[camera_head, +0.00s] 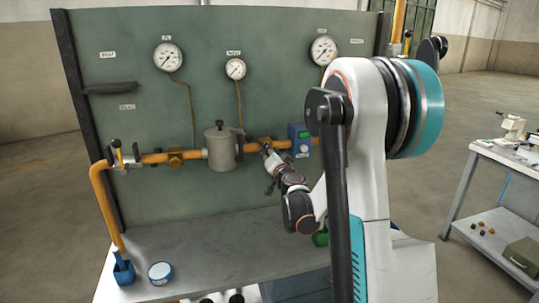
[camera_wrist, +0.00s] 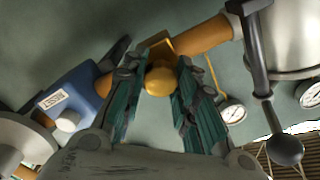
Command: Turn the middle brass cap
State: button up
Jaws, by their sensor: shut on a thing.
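The middle brass cap (camera_wrist: 159,81) shows in the wrist view as a rounded yellow knob on the orange pipe (camera_wrist: 202,36). My gripper (camera_wrist: 166,68) has its dark green ridged fingers on both sides of the cap, shut on it. In the head view my gripper (camera_head: 266,150) reaches the pipe between the grey canister (camera_head: 222,148) and the blue box (camera_head: 299,140). It hides the middle cap there. Another brass fitting (camera_head: 176,158) sits on the pipe left of the canister.
A green panel (camera_head: 140,65) with several gauges stands behind the pipe. A lever with a black ball knob (camera_wrist: 286,150) is close to my gripper in the wrist view. A round tin (camera_head: 160,273) and a blue holder (camera_head: 123,272) stand on the grey bench (camera_head: 205,272).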

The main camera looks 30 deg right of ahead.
jog(key=m, duration=0.5)
jog(key=shift+m, duration=0.3)
jog(key=m, duration=0.5)
jog(key=shift+f+m+b, duration=0.1)
jog(key=shift+m+b, duration=0.2)
jog(key=o, duration=1.1)
jog(key=shift+d, duration=0.1)
jog(key=shift+s, duration=0.15)
jog(key=v, duration=1.1)
jog(key=shift+s, duration=0.35)
